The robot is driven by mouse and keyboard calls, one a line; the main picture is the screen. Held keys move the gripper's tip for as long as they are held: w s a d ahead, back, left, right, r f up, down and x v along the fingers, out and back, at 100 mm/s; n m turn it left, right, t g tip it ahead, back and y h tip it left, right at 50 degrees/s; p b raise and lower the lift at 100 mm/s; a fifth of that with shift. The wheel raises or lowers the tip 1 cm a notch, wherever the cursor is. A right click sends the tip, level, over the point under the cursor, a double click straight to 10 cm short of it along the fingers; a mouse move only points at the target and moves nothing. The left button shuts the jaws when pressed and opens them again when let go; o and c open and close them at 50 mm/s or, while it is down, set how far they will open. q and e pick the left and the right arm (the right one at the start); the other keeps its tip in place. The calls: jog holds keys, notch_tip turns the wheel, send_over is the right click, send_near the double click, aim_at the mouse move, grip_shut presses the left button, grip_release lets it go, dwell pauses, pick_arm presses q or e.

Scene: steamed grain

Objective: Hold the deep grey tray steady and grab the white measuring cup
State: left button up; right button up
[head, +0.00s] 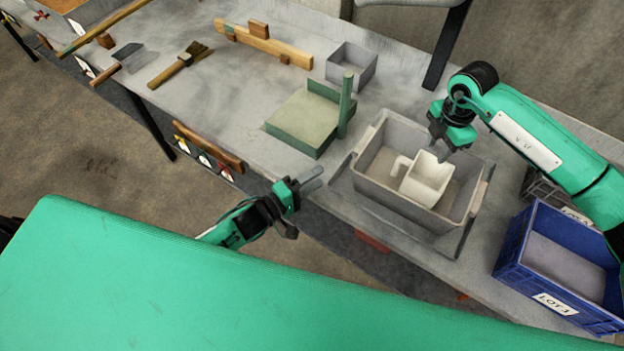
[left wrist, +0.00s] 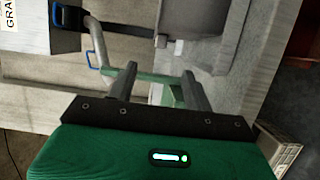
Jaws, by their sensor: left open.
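The deep grey tray (head: 381,191) stands on a dark flat base near the front edge of the bench. The white measuring cup (head: 428,180) is inside it, its handle toward the left. My right gripper (head: 441,152) hangs just above the cup by the tray's far rim; whether it touches the cup is unclear. I cannot make out its finger gap. My left gripper (head: 312,183) is in front of the bench edge, left of the tray and apart from it. It is open and empty; its two spread fingers show in the left wrist view (left wrist: 162,80).
A green block-like stand with a post (head: 303,122) and a grey open box (head: 352,66) are behind and left of the tray. A blue crate (head: 505,248) stands to the right. Brushes (head: 180,63) and wooden pieces (head: 265,42) lie farther left. Bare bench lies between.

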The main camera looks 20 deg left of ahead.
aim_at(354, 154)
pick_arm(q)
jog(key=x, duration=1.3)
jog(key=shift+w+d, duration=0.2)
jog(key=shift+w, duration=0.05)
jog(key=shift+c, duration=0.4)
grip_shut()
